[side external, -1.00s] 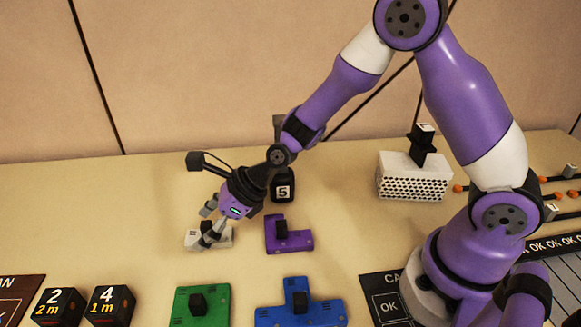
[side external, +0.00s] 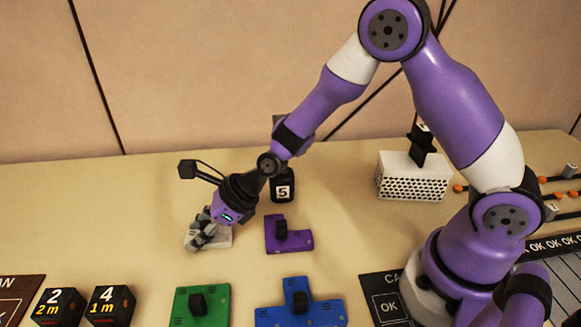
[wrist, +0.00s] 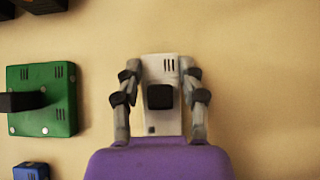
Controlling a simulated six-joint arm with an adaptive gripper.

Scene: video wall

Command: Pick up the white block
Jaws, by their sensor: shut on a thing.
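The white block (side external: 222,239) lies flat on the tan table, left of the purple piece. It has a black knob on top and dark slots at one end, which show in the wrist view (wrist: 160,123). My gripper (side external: 203,240) is down at the block, and its fingers hide part of it in the side view. In the wrist view my gripper (wrist: 160,72) is shut on the white block, with one grey finger along each side and the knob between them. I see no clear gap between block and table.
A purple L-shaped piece (side external: 273,238) sits just right of the block. Green (side external: 181,309) and blue (side external: 320,312) pieces lie in front. A black block marked 5 (side external: 283,190) stands behind. Black blocks marked 2 (side external: 58,307) and 4 (side external: 110,306) stand front left.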

